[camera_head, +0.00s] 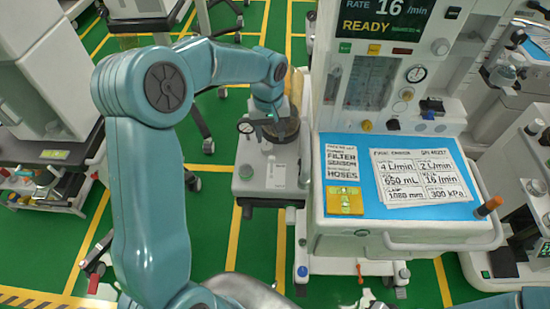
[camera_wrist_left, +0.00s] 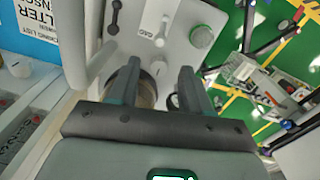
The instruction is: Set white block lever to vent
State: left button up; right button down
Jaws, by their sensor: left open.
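The white block (camera_head: 262,180) stands left of the anaesthesia machine, under my left gripper. It also shows in the left wrist view (camera_wrist_left: 180,14), beyond the fingertips. There a small pale lever (camera_wrist_left: 164,30) sits beside a label that seems to read BAG. In the head view the left gripper (camera_head: 270,124) is small and partly hidden by my arm. My right gripper is not in view.
The machine's blue worktop (camera_head: 345,150) carries printed cards (camera_head: 415,175), with a white rail (camera_head: 440,243) along its front edge. A white cart (camera_head: 55,75) stands at left. Green floor lies between.

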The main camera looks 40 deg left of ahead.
aim_at(271, 158)
pick_arm(q)
jog(key=f, duration=0.4)
jog(key=f+p, duration=0.1)
jog(key=f, duration=0.3)
jog(key=f+p, duration=0.1)
jog(key=f, duration=0.3)
jog(key=shift+s+d+f, duration=0.15)
jog(key=shift+d+f, duration=0.05)
jog(key=shift+d, duration=0.05)
jog(key=shift+f, duration=0.65)
grip_shut()
